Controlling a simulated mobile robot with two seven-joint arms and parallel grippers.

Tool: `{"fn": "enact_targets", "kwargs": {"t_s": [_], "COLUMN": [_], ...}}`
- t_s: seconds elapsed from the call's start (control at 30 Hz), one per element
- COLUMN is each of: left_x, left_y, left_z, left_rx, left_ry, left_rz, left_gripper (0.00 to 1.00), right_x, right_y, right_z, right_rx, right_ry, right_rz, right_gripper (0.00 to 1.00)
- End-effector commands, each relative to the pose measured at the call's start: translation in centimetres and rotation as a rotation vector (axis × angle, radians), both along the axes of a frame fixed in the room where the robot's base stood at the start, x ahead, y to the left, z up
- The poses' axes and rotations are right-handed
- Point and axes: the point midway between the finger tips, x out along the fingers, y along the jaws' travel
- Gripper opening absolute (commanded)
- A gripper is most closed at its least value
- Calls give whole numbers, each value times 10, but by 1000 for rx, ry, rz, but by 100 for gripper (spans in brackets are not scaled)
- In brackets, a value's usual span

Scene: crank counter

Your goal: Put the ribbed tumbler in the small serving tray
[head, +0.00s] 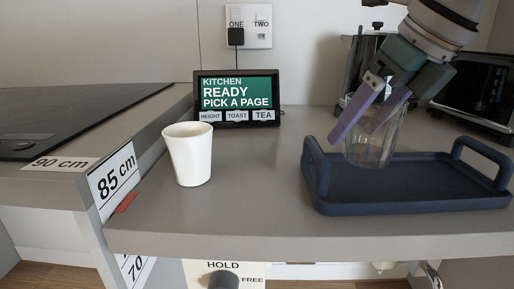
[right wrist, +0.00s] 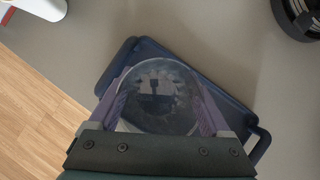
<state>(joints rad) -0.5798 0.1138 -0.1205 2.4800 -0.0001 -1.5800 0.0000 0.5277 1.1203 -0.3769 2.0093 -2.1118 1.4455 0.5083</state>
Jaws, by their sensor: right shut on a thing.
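The ribbed tumbler (head: 382,143) is a clear glass, held upright or nearly so over the left part of the tray in the head view. My right gripper (head: 358,125) comes down from the upper right and is shut on it, with purple fingers on either side. In the right wrist view the tumbler (right wrist: 158,98) sits between the fingers. The small serving tray (head: 430,203) is dark blue with raised handles at both ends. I cannot tell whether the tumbler's base touches the tray floor. My left gripper is not in view.
A white cup (head: 189,155) stands on the counter left of the tray. A kitchen display (head: 237,98) stands behind it. A glass-sided appliance (head: 362,62) and a black toaster oven (head: 478,90) stand at the back right. The counter between cup and tray is clear.

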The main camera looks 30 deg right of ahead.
Motion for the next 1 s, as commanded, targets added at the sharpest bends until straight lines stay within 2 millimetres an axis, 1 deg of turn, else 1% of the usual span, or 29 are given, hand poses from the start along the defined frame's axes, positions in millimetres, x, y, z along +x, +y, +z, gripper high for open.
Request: {"fn": "enact_targets", "kwargs": {"t_s": [0.03, 0.1, 0.17, 0.43, 0.57, 0.6, 0.73, 1.0], "left_x": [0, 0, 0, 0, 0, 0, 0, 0], "left_y": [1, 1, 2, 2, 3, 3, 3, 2], "left_z": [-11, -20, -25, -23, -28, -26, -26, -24], "left_rx": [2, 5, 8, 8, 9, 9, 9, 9], "left_ry": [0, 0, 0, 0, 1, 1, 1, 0], "left_rz": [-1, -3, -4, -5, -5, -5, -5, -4], "left_gripper": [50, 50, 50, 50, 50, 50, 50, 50], "right_x": [-1, -2, -2, -3, -3, -3, -3, -3], "right_y": [4, 8, 11, 12, 12, 12, 12, 12], "right_z": [-14, -27, -34, -33, -38, -37, -36, -34], "right_rx": [2, 1, 1, 0, 0, 0, 0, 0], "right_ry": [1, 1, 1, 0, 0, 1, 2, 2], "right_rz": [2, 3, 2, 0, 0, 0, 0, 0], "right_gripper": [33, 33, 33, 33, 33, 85, 100, 100]}}
